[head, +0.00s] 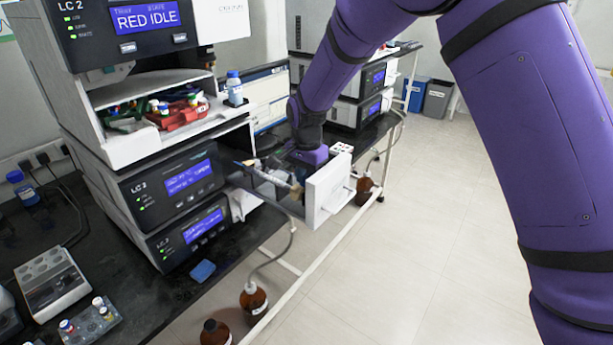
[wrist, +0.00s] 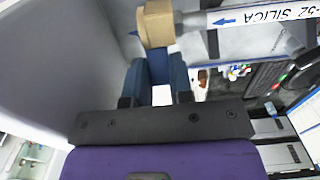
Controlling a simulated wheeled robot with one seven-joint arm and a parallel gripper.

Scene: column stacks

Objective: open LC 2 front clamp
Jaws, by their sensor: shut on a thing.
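The LC 2 stack (head: 170,185) stands at left, with a white-fronted drawer (head: 325,190) pulled out at its right. A column (wrist: 255,16) with a white label reading "SILICA" and a blue arrow lies in the drawer. The exact contact is partly hidden. In the head view my purple wrist covers the fingers.
The drawer's grey wall (wrist: 50,60) is close to my gripper on the left in the wrist view. Brown bottles (head: 254,300) stand on the floor below the drawer. A red tray (head: 178,113) with vials sits higher in the stack. The floor at right is clear.

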